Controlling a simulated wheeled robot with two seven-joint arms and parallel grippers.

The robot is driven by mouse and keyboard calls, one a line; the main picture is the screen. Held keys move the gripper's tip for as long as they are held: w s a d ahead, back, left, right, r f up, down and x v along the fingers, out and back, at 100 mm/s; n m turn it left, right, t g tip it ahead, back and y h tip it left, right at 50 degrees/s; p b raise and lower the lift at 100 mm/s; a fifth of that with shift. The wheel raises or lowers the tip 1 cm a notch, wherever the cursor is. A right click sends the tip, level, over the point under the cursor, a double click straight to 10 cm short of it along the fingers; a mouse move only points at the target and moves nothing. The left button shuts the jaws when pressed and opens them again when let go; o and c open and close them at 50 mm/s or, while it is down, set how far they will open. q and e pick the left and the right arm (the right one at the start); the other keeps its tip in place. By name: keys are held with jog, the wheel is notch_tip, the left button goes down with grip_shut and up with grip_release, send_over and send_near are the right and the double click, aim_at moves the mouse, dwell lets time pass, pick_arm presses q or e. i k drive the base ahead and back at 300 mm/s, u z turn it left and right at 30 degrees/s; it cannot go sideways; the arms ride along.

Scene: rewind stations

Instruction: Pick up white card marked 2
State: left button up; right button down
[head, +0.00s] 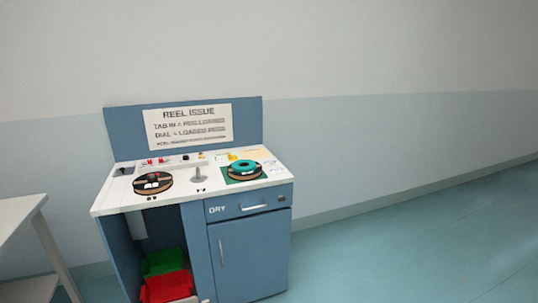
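I cannot make out a white card marked 2. Small pale patches (273,169) lie at the right end of the white counter (213,198), but any marks on them are too small to read. Neither of my grippers is in view.
A blue station stands against the wall, with a "REEL ISSUE" sign (188,127). On its counter are a dark reel (152,183), a grey post (199,175) and a teal reel (244,167). Green (163,262) and red (167,287) bins sit below. A white table (20,213) stands left. The right floor is clear.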

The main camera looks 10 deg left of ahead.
aim_at(219, 157)
jog(key=z, duration=0.6)
jog(key=i, duration=0.9)
jog(key=z, duration=0.55)
jog(key=i, duration=0.95)
jog(key=u, duration=0.55)
jog(key=i, duration=0.7)
jog(key=u, duration=0.65)
